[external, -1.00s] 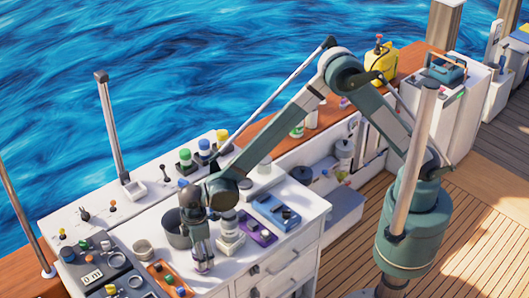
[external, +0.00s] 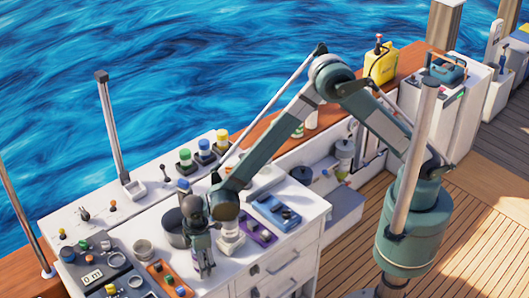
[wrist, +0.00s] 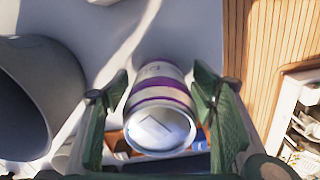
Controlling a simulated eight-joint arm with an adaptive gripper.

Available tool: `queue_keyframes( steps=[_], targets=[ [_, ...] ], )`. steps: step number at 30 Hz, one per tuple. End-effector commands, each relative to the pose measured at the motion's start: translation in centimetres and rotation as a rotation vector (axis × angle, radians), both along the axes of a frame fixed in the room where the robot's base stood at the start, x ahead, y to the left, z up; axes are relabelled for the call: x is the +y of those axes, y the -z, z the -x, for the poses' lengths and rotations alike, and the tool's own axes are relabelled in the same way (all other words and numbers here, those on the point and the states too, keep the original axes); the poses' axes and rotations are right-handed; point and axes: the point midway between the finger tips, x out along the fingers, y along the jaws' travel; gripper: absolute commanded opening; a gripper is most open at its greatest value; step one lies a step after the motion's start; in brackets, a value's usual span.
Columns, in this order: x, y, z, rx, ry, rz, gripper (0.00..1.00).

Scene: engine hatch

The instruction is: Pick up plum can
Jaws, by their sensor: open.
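The plum can (wrist: 163,95), white with purple bands and a pale round end, shows in the wrist view between the two green fingers of my gripper (wrist: 161,88). The fingers are open, one on each side of the can, with a narrow gap visible on each side. In the external view my gripper (external: 203,262) points down over the white counter, close to the grey pot. I cannot clearly make out the can there.
A grey pot (external: 176,228) stands close behind my gripper and fills the left of the wrist view (wrist: 30,100). An orange button panel (external: 168,279) lies to the left, and purple (external: 258,232) and blue (external: 277,211) boxes to the right. Wooden deck (external: 340,270) lies beyond the counter.

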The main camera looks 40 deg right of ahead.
Motion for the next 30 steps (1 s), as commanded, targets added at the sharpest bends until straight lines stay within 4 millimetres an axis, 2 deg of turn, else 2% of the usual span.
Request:
queue_keyframes(
  steps=[5, 12, 14, 23, 30],
  targets=[
    [0.0, 0.0, 0.0, 0.000, 0.000, 0.000, 0.57],
    [0.0, 0.0, 0.0, 0.000, 0.000, 0.000, 0.27],
    [0.0, 0.0, 0.0, 0.000, 0.000, 0.000, 0.21],
    [0.0, -0.1, 0.0, 0.000, 0.000, 0.000, 0.21],
    [0.0, -1.3, 0.0, 0.000, 0.000, 0.000, 0.21]
  ],
)
